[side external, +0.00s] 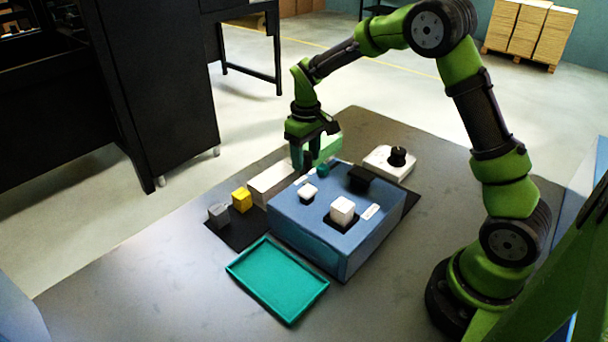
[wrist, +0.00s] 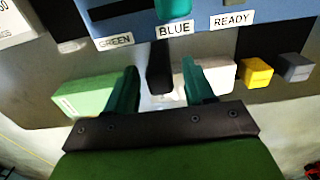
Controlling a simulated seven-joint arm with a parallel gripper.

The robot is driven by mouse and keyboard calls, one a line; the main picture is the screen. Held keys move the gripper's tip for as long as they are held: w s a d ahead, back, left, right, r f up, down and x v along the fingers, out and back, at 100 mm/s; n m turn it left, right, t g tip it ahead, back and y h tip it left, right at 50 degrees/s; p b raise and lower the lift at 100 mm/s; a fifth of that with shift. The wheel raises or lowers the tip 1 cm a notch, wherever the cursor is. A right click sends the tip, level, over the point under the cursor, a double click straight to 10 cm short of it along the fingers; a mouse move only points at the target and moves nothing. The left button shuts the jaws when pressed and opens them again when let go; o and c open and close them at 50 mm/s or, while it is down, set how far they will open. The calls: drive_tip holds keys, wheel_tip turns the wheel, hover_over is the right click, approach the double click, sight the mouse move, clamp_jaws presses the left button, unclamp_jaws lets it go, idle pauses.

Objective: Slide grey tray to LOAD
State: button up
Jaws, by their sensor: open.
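No grey tray is clearly recognisable, and no LOAD label is readable. The only clear tray is teal (side external: 278,280), empty, in front of the blue box (side external: 308,238). A small grey block (side external: 218,213) is at the far left of a row; it also shows in the wrist view (wrist: 295,67). My gripper (side external: 303,168) is open and points down at the box's back edge. In the wrist view its teal fingers (wrist: 160,72) are apart, with a dark piece (wrist: 159,80) visible between them; I cannot tell whether they touch it.
A yellow block (side external: 241,200), a long white block (side external: 270,184) and a green block (wrist: 88,96) share the row. The box carries a white cube (side external: 342,208) and GREEN, BLUE and READY labels (wrist: 232,20). A white unit with a black knob (side external: 385,165) stands behind right.

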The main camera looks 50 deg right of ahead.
drive_tip(key=shift+f, duration=1.2)
clamp_jaws()
